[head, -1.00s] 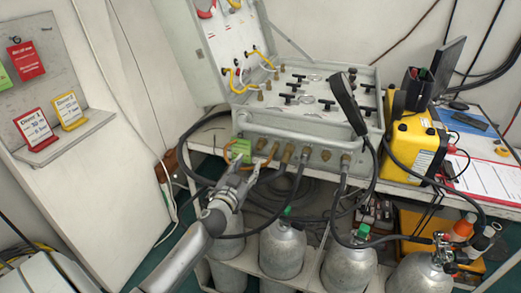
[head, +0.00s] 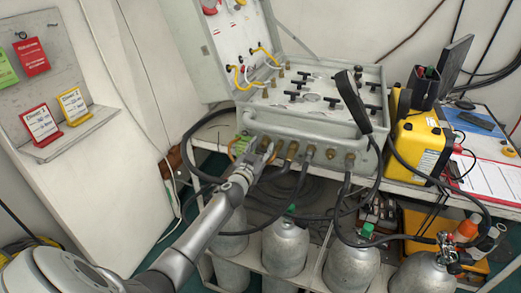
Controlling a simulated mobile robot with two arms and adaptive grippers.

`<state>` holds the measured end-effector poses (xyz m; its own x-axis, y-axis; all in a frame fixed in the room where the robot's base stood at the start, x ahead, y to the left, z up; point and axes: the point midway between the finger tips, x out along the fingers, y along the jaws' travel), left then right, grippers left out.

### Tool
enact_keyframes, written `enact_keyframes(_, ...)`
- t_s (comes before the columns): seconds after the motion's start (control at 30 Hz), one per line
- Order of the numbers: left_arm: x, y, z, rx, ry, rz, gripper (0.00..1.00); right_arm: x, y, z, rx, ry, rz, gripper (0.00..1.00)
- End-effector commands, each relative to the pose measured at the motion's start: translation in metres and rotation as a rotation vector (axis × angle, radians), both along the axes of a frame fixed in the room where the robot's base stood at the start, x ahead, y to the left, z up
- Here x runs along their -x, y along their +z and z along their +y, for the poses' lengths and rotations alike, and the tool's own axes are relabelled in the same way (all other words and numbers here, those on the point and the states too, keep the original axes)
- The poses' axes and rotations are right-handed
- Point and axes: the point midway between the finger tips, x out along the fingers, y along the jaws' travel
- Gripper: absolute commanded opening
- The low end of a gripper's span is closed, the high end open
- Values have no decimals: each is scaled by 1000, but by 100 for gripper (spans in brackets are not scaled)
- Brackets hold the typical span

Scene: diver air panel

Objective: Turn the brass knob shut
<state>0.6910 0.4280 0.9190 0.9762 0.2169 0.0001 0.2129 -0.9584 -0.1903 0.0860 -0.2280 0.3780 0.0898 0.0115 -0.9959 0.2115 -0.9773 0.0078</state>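The grey air panel case (head: 315,117) stands on the bench with its lid raised. A row of brass fittings runs along its front face, among them a brass fitting (head: 292,150) near the left end. I cannot tell for sure which one is the brass knob. My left gripper (head: 261,152) is at the left end of this row, reaching up from below. Its two fingers look apart, close in front of the leftmost fittings and partly covering them. I cannot tell whether they touch. My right gripper is out of view.
Black hoses hang from the front fittings, and a black handset (head: 352,100) leans at the panel's right side. Grey cylinders (head: 286,249) stand below. A green tag (head: 242,145) is left of the gripper. A yellow unit (head: 421,145) stands to the right.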

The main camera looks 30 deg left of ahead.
Motion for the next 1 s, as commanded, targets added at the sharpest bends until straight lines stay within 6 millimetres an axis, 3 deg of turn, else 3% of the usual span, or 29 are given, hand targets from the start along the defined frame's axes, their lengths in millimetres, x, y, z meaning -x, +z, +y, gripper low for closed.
enact_keyframes(0.03,0,0,0,0,0,0,33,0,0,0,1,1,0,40)
enact_keyframes(0.3,0,0,0,0,0,0,0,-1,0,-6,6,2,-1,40)
enact_keyframes(0.67,0,0,0,-53,0,13,0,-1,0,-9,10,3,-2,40)
enact_keyframes(1.0,0,-1,-1,-291,-1,70,0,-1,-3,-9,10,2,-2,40)
